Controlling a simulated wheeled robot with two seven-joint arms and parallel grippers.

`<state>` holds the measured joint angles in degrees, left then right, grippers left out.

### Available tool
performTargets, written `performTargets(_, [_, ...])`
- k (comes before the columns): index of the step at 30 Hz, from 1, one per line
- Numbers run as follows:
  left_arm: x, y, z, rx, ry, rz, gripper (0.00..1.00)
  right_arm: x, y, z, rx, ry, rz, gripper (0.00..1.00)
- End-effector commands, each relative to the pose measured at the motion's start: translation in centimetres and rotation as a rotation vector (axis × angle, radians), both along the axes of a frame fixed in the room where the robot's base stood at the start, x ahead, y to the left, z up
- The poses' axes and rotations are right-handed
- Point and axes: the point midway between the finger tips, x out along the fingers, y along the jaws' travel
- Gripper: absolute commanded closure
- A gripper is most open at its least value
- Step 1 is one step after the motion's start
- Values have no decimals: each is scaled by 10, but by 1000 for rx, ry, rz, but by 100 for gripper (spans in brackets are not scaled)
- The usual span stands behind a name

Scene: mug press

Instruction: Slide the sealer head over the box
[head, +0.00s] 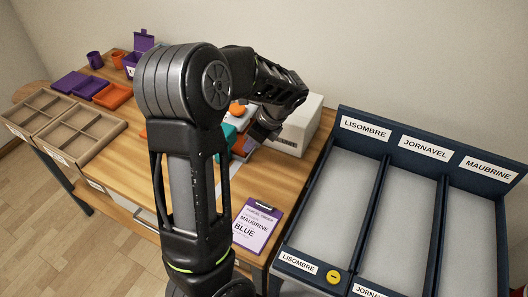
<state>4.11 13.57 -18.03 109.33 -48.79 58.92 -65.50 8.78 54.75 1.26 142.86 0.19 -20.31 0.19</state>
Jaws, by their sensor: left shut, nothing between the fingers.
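A cream-white block-shaped housing (300,122), which looks like the sealer, stands at the back right of the wooden table. My left arm reaches across the middle of the view and hides much of the area in front of it. My left gripper (258,138) is low beside the housing's left side, shut and empty. Just left of it a teal part (228,134) and an orange part (237,109) show partly behind my arm. I cannot tell which of these is the sealer head or the box. My right gripper is out of view.
A purple order card on a clipboard (257,226), reading MAUBRINE and BLUE, lies at the table's front right. A dark blue three-lane rack (412,160) stands to the right. Brown divided trays (80,136), an orange tray (112,96) and purple boxes are at the left.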

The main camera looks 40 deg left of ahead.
Motion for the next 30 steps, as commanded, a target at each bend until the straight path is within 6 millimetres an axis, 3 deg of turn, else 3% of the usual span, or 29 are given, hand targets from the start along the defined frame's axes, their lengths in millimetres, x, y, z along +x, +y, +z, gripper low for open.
performTargets(8, [0, 0, 8, 0, 0, 0, 100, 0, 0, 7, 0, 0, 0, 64])
performTargets(26, [0, 1, 72, 0, -1, 0, 100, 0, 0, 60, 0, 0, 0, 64])
performTargets(30, [1, 0, 82, 1, -2, 0, 100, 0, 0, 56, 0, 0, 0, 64])
